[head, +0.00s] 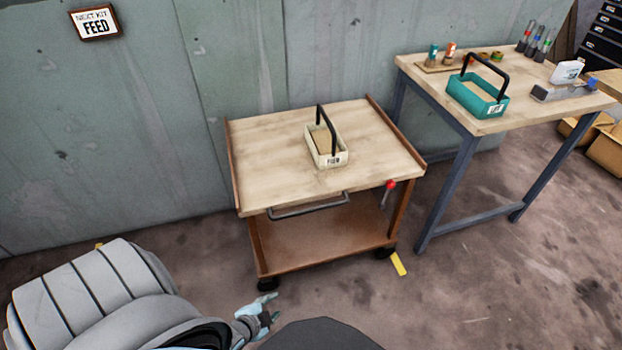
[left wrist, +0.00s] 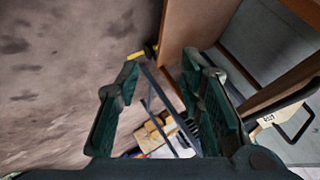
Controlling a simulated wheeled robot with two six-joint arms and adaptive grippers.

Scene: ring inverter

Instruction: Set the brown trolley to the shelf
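The brown trolley (head: 322,245) stands against the wall in the head view, with a pale wooden top, a brown lower shelf, dark casters and a grey bar handle (head: 308,207) at its front. A lever with a red knob (head: 390,184) is at its front right. A cream tote (head: 327,147) with a black handle sits on the top. My left gripper (head: 262,314) is in front of the trolley, low and apart from it. In the left wrist view its fingers (left wrist: 163,80) are spread and empty, with brown trolley panels (left wrist: 192,32) beyond. My right gripper is not in view.
A workbench (head: 480,118) with a teal tote (head: 478,96), bottles and tools stands to the right. A sign (head: 95,22) reading "NEXT KIT FEED" hangs on the wall. Yellow tape (head: 398,264) marks the floor beside the trolley. The floor at front right is clear.

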